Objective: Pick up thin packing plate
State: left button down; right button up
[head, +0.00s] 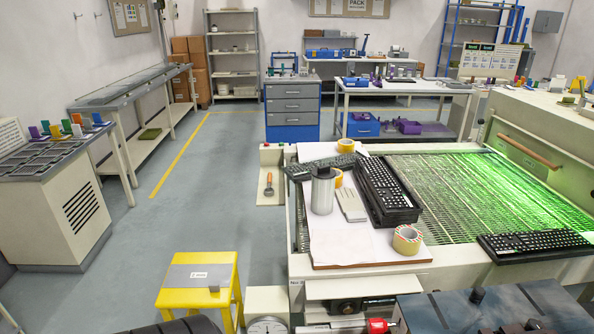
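A thin flat grey plate (183,279) lies on top of a yellow stool (222,262) at the lower left of the head view. It carries a small white label whose text is too small to read, and a small grey block (214,289) sits near its front edge. I cannot tell for sure that this is the packing plate. Another small, light, slotted flat piece (350,204) lies on the white-covered board of the machine. Neither of my grippers shows in the head view.
The machine's board (333,245) holds stacked black keyboards (387,195), a metal canister (322,193) and tape rolls (407,239). A keyboard (535,244) lies on the green-lit mesh bed (480,190). A dial gauge (267,325) stands right of the stool. The floor (215,190) behind the stool is clear.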

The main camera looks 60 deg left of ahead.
aim_at(214, 277)
jog(key=u, duration=2.6)
jog(key=i+j+z, duration=0.1)
jog(key=i+j, duration=0.15)
jog(key=i+j+z, duration=0.1)
jog(key=i+j, duration=0.15)
jog(key=j, duration=0.2)
jog(key=i+j+z, duration=0.1)
jog(key=j, duration=0.25)
jog(key=i+j+z, duration=0.1)
jog(key=i+j, duration=0.25)
